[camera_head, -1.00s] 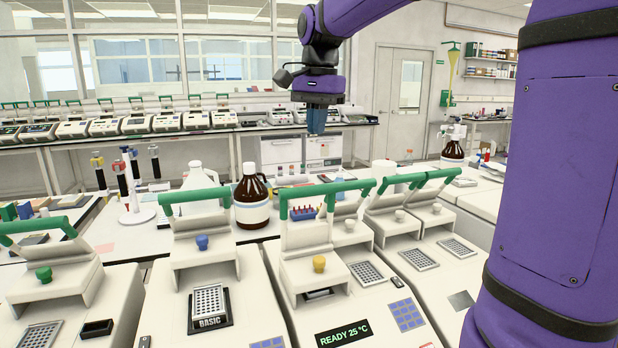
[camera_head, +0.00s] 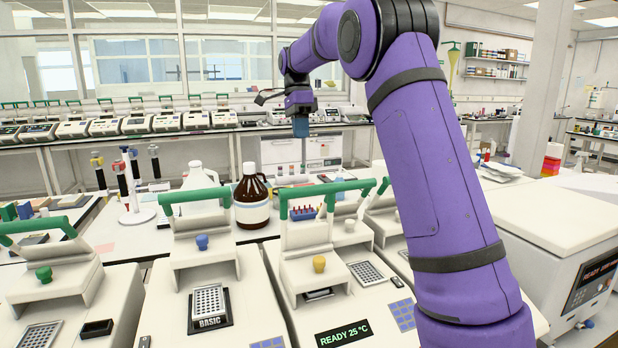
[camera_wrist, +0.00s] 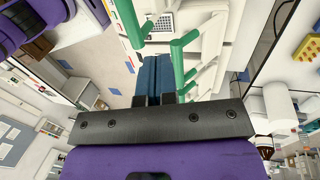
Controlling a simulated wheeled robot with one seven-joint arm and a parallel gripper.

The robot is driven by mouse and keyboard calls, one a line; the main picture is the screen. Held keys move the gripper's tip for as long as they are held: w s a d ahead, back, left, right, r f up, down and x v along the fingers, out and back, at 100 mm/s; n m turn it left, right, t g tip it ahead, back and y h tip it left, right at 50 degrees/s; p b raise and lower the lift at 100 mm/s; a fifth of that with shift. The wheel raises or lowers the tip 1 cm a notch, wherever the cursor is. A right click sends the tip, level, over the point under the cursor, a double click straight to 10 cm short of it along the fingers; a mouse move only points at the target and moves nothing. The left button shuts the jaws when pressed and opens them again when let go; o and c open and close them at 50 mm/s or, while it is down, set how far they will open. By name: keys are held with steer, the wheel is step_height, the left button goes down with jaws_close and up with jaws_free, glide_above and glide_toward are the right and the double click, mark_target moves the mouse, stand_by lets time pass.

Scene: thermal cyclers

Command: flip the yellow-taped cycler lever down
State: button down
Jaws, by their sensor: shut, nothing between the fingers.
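The cycler with a yellow knob (camera_head: 319,264) and a "READY 25 °C" display (camera_head: 343,333) stands right of centre in the head view. Its green lever (camera_head: 328,188) is up, above its raised lid. I see no clear yellow tape; the knob is the yellow mark on it. My gripper (camera_head: 301,128) has blue fingers pointing down. In the picture it is above the bench, beyond the cycler and apart from its lever. In the wrist view the fingers (camera_wrist: 153,75) are together and empty, beside green lever bars (camera_wrist: 178,62); I cannot tell which cycler these belong to.
A blue-knobbed cycler (camera_head: 203,243) and a green-knobbed one (camera_head: 44,275) stand to the left with levers up. More cyclers are at the right, partly behind my arm. A brown bottle (camera_head: 251,203) and a white jug (camera_head: 199,180) stand behind. A centrifuge-like box (camera_head: 560,225) is far right.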

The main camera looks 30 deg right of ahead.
steer(key=shift+w+f, duration=0.1)
stand_by(0.3)
steer(key=s+a+f, duration=0.1)
steer(key=s+f, duration=0.5)
steer(key=f, duration=0.4)
steer(key=shift+s+f, duration=0.15)
steer(key=shift+f, duration=0.15)
steer(key=shift+s+a, duration=0.15)
